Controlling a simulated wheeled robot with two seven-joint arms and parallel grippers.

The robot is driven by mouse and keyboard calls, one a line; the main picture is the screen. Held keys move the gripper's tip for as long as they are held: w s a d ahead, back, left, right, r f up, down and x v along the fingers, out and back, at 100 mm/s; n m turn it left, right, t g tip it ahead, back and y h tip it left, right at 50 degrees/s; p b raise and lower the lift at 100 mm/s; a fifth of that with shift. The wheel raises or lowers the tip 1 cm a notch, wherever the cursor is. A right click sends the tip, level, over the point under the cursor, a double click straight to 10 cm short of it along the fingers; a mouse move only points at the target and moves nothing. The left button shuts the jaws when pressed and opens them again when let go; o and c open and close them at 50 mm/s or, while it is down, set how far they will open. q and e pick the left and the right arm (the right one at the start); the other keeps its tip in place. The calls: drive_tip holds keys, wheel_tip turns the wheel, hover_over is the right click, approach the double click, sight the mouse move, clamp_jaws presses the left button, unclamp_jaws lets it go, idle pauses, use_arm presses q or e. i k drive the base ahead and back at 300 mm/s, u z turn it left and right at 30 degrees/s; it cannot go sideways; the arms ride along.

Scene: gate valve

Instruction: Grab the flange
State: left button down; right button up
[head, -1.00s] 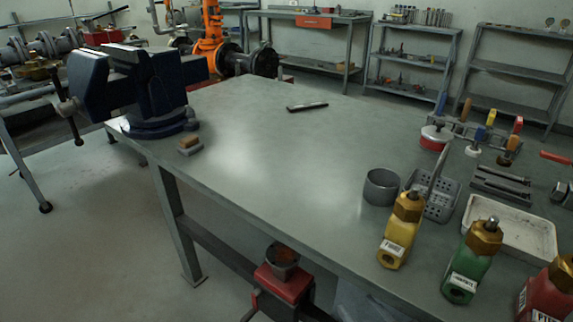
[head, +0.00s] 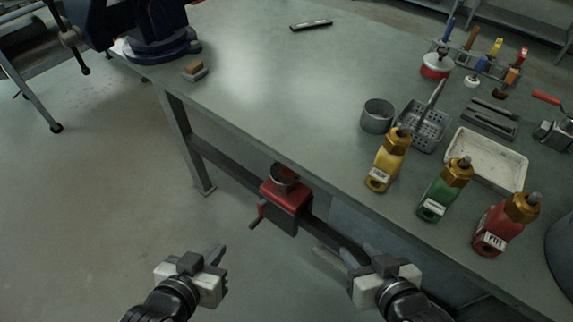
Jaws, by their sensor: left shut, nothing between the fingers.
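I cannot clearly make out a flange in the head view now. A plain grey ring-like cylinder (head: 377,116) stands on the workbench, near its front edge. My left gripper (head: 217,262) is low in the picture, over the floor in front of the bench; it is shut and empty. My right gripper (head: 353,262) is to its right, in front of the bench's lower part. Its fingertips are seen from behind, and whether they are apart is unclear. Neither gripper touches anything that I can see.
The grey workbench (head: 270,75) carries a blue vise (head: 155,40), yellow (head: 388,160), green (head: 444,190) and red (head: 505,225) bottles, a perforated basket (head: 425,128) and a white tray (head: 487,160). A red device (head: 286,196) sits below.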

sight(285, 178)
drive_tip(key=u, duration=2.25)
drive_tip(key=i, duration=1.3)
drive_tip(key=z, duration=2.45)
